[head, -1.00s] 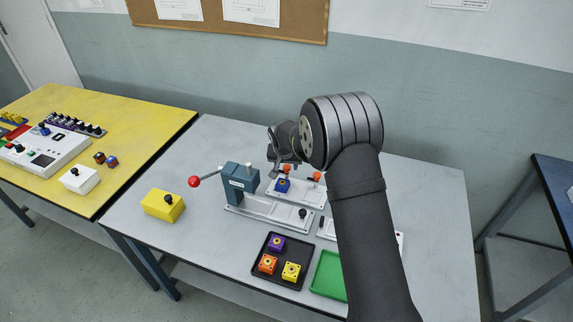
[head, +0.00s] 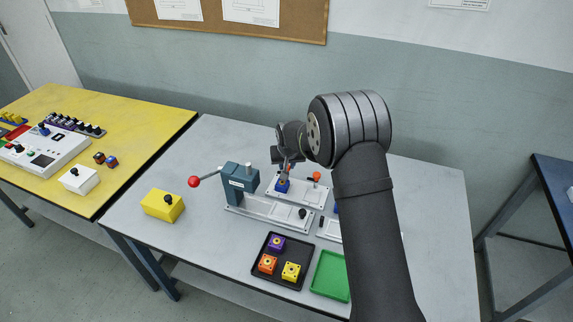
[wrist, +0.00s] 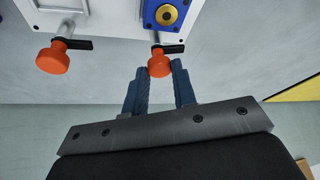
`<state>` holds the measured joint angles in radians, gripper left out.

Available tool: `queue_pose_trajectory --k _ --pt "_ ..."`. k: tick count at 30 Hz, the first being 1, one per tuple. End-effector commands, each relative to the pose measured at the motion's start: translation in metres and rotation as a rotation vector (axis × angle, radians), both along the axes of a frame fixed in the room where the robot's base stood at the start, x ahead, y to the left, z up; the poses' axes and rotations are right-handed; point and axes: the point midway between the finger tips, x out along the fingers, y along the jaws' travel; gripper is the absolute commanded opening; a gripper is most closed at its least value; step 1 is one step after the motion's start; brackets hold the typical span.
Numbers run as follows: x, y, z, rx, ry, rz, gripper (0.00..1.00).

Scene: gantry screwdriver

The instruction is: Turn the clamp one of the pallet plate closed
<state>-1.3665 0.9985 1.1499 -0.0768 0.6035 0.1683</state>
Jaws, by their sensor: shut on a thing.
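The pallet plate (head: 303,193) lies on the grey table and also shows at the top of the wrist view (wrist: 113,12). A blue block (wrist: 166,14) with a brass-coloured centre sits on it, also visible in the head view (head: 282,187). Two clamps with orange knobs and black arms stand along the plate's edge. My gripper (wrist: 160,70) is shut on the orange knob (wrist: 159,63) of the clamp beside the blue block. The other clamp's knob (wrist: 52,59) is free, and shows in the head view (head: 316,176). My gripper (head: 286,168) hides the held knob in the head view.
A blue-grey lever press (head: 240,182) with a red ball handle stands left of the plate. A yellow box (head: 163,205) is farther left. A black tray (head: 279,261) with coloured blocks and a green tray (head: 330,276) lie in front. My arm covers part of the table's right side.

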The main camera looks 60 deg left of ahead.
Motion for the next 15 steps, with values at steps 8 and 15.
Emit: queue_pose_trajectory --k 8,15 --pt "0.0027 -0.0008 -0.0003 0.0 0.003 0.25 0.02" --pt "0.0049 -0.0004 -0.0003 0.001 0.003 0.476 0.02"
